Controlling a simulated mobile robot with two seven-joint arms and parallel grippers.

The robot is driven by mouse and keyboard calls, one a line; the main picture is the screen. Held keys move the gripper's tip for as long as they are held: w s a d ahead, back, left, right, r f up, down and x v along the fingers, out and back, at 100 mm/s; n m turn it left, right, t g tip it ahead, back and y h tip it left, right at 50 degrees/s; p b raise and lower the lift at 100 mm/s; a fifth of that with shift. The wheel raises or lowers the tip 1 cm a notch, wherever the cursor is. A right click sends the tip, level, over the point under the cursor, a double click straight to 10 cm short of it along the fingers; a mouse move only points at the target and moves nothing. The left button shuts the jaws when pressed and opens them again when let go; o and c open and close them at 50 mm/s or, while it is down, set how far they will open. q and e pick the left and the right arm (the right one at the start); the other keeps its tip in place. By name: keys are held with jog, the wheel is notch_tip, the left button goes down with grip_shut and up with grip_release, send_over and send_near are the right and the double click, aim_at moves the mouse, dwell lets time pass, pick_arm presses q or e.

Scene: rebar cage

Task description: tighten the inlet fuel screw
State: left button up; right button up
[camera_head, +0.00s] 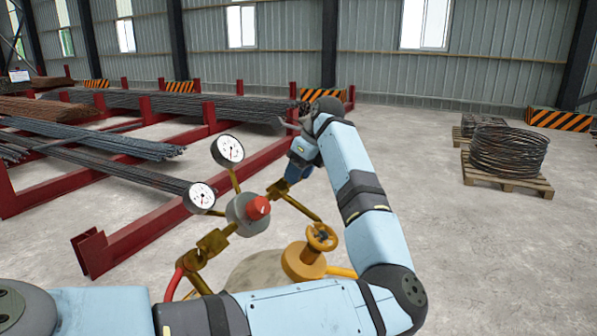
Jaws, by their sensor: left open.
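A grey regulator body with a red knob (258,208) and two round white gauges (228,150) stands in the middle foreground. Brass fittings (212,243) join it at the lower left, where a red hose (172,285) runs down, and at the upper right (277,190). I cannot tell which part is the inlet fuel screw. A yellow valve handwheel (321,237) sits on a yellow-brown body at the lower right. My right gripper is out of view.
Red steel racks (140,238) with long rebar bundles (90,142) fill the left. A wire coil (508,150) lies on a wooden pallet (507,180) at the right. Striped barriers (558,120) line the back wall. The concrete floor (440,210) between is clear.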

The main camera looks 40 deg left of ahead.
pick_arm(q)
jog(key=shift+c, duration=0.2)
jog(key=c, duration=0.6)
jog(key=m+g, duration=0.1)
jog(key=m, duration=0.2)
jog(key=shift+w+g, duration=0.1)
jog(key=shift+g, duration=0.3)
jog(key=m+g+p, duration=0.1)
jog(key=m, duration=0.2)
jog(key=m+g+y+p, duration=0.1)
jog(key=m+g, duration=0.1)
jog(key=m, duration=0.1)
jog(key=shift+w, duration=0.1)
jog(key=shift+f+m+g+y+p, duration=0.1)
jog(key=shift+m+g+y+p, duration=0.45)
jog(key=shift+m, duration=0.95)
